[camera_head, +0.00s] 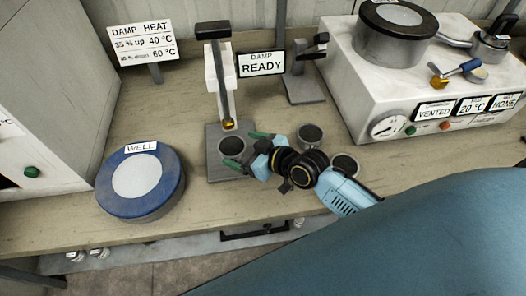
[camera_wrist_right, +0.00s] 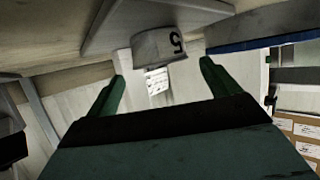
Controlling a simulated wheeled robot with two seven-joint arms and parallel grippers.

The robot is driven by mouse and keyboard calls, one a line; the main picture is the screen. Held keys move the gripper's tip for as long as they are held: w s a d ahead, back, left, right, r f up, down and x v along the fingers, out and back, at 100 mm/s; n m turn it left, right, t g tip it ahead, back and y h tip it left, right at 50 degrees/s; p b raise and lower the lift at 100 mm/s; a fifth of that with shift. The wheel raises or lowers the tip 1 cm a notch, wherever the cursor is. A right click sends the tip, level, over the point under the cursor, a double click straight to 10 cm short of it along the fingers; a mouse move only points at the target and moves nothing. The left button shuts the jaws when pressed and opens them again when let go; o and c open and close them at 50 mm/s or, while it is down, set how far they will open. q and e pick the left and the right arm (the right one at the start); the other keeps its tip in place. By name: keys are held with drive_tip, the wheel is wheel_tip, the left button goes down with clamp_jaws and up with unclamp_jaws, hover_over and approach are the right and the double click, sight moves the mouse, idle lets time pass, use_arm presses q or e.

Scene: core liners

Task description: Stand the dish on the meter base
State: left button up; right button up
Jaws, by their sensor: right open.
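The meter base is a flat grey plate (camera_head: 214,172) with a white upright column at its back. A small grey dish with a dark top (camera_head: 231,147) stands upright on the front of the plate; the right wrist view shows it, marked 5 (camera_wrist_right: 160,47), against the plate's edge (camera_wrist_right: 105,25). My right gripper (camera_head: 247,150) is open, its green fingers pointing left at the dish. In the right wrist view the open fingers (camera_wrist_right: 162,75) lie to either side of the dish, with clear gaps. My left gripper is not in view.
Two similar dishes (camera_head: 311,135) (camera_head: 345,164) stand on the bench to the right, close to my right wrist. A blue round WELL (camera_head: 110,195) is left of the base. A READY sign (camera_head: 262,64), a small stand (camera_head: 304,88) and a white instrument (camera_head: 365,105) are behind.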

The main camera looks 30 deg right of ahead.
drive_tip(key=v, duration=0.9)
drive_tip(key=shift+s+p, duration=0.2)
drive_tip(key=shift+p, duration=0.15)
drive_tip(key=shift+d+r, duration=0.1)
drive_tip(key=shift+c, duration=0.3)
idle(0.3)
